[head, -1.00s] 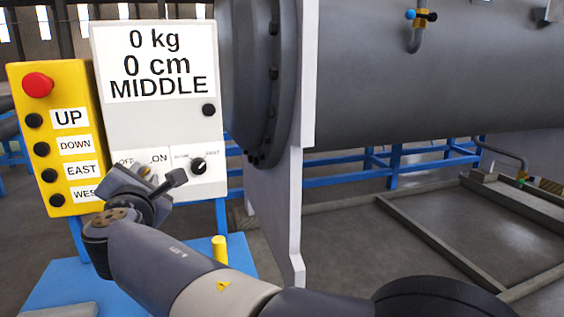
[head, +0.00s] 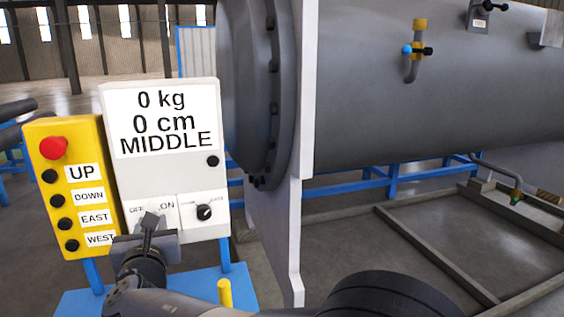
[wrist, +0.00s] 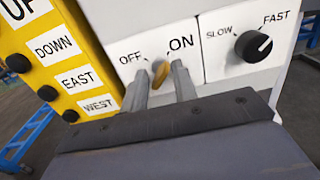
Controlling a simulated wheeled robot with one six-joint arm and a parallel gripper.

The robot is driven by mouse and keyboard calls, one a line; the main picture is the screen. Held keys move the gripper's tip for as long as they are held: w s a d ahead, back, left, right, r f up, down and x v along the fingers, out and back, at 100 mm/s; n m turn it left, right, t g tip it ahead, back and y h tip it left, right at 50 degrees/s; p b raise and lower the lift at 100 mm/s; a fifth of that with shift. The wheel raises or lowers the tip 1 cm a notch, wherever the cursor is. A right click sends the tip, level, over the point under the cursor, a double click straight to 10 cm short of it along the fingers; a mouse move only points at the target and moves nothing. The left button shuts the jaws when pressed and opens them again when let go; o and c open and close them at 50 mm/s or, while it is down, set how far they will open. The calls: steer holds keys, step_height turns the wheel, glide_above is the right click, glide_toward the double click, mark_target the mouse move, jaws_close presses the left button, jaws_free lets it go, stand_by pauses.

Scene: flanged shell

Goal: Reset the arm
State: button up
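My gripper (head: 149,222) is in front of the lower part of the white control box (head: 180,172) in the head view. In the wrist view its two fingers (wrist: 161,86) are apart, so it is open. A yellow-orange switch handle (wrist: 160,71) shows between and just beyond the fingertips, below the OFF and ON labels. I cannot tell whether the fingers touch it. The black SLOW/FAST knob (wrist: 254,46) is to the right of the fingers; it also shows in the head view (head: 204,212).
A yellow panel (head: 72,190) with a red button (head: 53,148) and UP, DOWN, EAST and WEST buttons stands left of the box. The box display reads 0 kg, 0 cm, MIDDLE. A large grey flanged shell (head: 400,90) with a white plate (head: 280,215) is at the right.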

steer(key=n+p, duration=0.3)
steer(key=s+n+p, duration=0.1)
steer(key=n+p, duration=0.2)
steer(key=p, duration=0.1)
steer(key=s+n+p, duration=0.1)
steer(key=n+p, duration=0.2)
steer(key=p, duration=0.1)
steer(key=shift+s+d, duration=0.25)
steer(key=shift+d, duration=0.15)
stand_by(0.4)
